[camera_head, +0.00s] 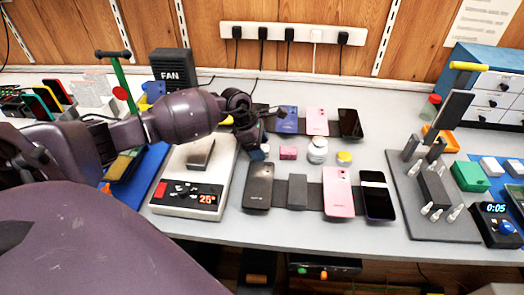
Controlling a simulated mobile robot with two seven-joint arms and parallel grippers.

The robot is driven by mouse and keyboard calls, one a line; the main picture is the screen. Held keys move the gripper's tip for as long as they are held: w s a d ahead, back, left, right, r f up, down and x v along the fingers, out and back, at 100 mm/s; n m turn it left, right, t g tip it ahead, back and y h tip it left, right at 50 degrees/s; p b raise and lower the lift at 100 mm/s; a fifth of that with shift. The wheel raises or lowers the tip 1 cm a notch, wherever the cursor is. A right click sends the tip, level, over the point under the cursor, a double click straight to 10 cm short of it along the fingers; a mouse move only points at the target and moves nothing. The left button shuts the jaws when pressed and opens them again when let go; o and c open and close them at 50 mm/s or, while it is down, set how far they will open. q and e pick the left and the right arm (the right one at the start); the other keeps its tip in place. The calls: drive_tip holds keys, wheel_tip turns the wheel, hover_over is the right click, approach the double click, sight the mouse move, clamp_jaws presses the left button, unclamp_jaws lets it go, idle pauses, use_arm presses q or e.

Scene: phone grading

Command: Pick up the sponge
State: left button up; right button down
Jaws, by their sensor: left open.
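A small pink block (288,153), which may be the sponge, lies on the grey table between the two rows of phones. I cannot be sure, since a flat yellow-green piece (124,164) also lies on the blue mat at left, partly behind my arm. My left gripper (255,138) is open above the table, left of the pink block and apart from it. A small blue-grey item (258,154) shows just below its fingers, partly hidden. My right gripper is not in view.
A white bottle (317,151) and a yellow-topped jar (344,158) stand right of the pink block. Phones, including a pink phone (339,192), lie in front and behind. A heating plate (186,194) reading 25 is at left; a dark fixture (431,195) stands at right.

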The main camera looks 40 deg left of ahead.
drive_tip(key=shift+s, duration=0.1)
use_arm(q)
drive_tip(key=c, duration=1.1)
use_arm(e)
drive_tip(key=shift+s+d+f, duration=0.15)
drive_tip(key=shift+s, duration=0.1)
use_arm(q)
drive_tip(key=shift+o, duration=0.2)
